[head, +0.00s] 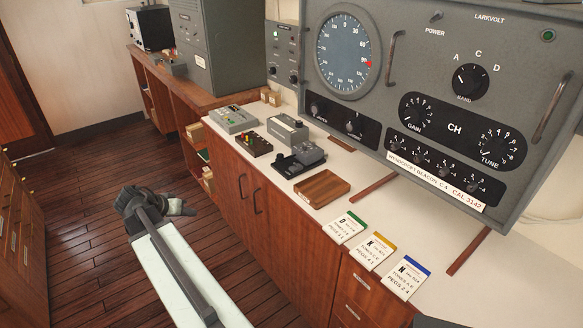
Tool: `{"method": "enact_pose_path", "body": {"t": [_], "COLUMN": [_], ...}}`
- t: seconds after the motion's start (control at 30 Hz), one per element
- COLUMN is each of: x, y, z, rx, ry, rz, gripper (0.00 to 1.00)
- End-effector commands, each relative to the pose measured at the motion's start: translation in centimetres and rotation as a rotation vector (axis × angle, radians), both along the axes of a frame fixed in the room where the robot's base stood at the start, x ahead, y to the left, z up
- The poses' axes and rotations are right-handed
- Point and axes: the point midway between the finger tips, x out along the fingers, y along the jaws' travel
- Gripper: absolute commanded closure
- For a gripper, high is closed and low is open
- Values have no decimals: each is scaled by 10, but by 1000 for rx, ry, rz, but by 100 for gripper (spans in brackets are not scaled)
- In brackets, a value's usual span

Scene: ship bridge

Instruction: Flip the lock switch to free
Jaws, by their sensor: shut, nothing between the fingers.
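I cannot make out a label reading lock or free on any switch. The large grey radio panel (425,60) carries a small power switch (437,16) at its top, a band knob (469,80), and gain and tune dials. A dark strip (333,117) low on its left holds two small controls with labels too small to read. A grey-green box (236,120) with small controls sits at the bench's far left end. My gripper (189,209) is shut and empty, over the floor left of the bench, apart from everything.
Three cards (375,251) lie at the front edge. Wooden drawers (22,235) stand at left; the wooden floor between is clear.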

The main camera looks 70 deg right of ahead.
Motion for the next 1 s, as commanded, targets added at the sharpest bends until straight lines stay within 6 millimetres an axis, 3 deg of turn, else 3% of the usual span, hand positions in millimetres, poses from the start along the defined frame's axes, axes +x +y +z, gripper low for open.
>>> {"method": "enact_pose_path", "body": {"t": [0.03,0.1,0.2,0.3,0.43,0.77,1.0], "x": [-28,-67,-118,-152,-169,-170,-184], "y": [-56,-116,-177,-211,-226,-228,-259], "z": [6,23,45,61,70,70,53], "rx": [-99,-239,-404,-510,-564,-565,-564], "ry": [-44,-106,-175,-217,-241,-241,-241], "rz": [-132,-280,-428,-507,-542,-543,-546], "gripper": [100,100,100,100,100,100,100]}}
